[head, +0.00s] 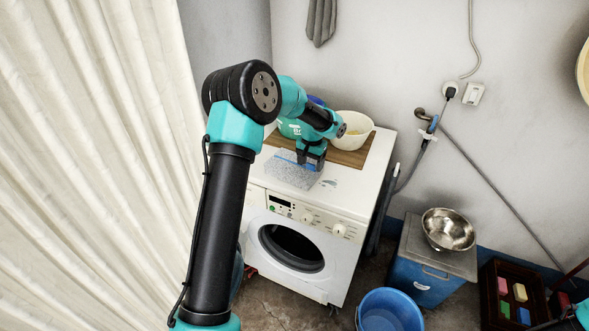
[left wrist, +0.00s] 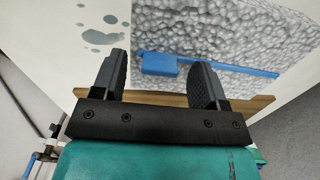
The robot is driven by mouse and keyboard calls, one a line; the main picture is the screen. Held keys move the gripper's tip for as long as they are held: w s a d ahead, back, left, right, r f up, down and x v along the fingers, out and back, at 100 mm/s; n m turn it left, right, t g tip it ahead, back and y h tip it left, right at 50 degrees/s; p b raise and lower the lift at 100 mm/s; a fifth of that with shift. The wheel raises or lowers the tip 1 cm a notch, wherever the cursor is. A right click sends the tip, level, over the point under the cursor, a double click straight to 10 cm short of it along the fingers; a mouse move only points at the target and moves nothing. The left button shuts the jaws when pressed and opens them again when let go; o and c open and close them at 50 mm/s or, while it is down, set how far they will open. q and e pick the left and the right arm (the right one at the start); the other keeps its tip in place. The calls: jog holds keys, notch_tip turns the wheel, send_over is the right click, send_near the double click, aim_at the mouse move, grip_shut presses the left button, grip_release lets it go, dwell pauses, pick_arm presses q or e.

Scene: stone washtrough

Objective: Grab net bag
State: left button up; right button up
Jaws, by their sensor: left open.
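The net bag (head: 293,170) is a grey, mesh-patterned flat pack with a blue strip. It lies on top of the white washing machine near its front edge. In the left wrist view the bag (left wrist: 225,45) fills the upper middle, with its blue clip and strip (left wrist: 160,64) across it. My left gripper (head: 311,160) is over the right rear part of the bag. In the left wrist view its two fingers (left wrist: 158,75) are apart, with the blue clip showing between them. I cannot tell whether they touch the bag. The right gripper is not visible.
A wooden board (head: 362,156) with a cream bowl (head: 354,128) and a green container (head: 289,129) lies behind the bag on the washing machine (head: 342,212). A blue bucket (head: 389,310), a metal bowl (head: 448,230) and a dark crate (head: 497,315) stand to the right. A curtain (head: 90,160) hangs left.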

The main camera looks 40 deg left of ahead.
pick_arm(q)
jog(key=shift+f, duration=0.25)
jog(key=shift+c, duration=0.5)
grip_shut()
jog(key=shift+r, duration=0.2)
jog(key=shift+r, duration=1.45)
jog(key=shift+s+d+r, duration=0.15)
jog(key=shift+s+r, duration=0.05)
jog(key=s+d+r, duration=0.1)
jog(key=s+d, duration=0.7)
jog(key=s, duration=0.5)
jog(key=shift+r, duration=0.2)
jog(key=shift+s, duration=0.1)
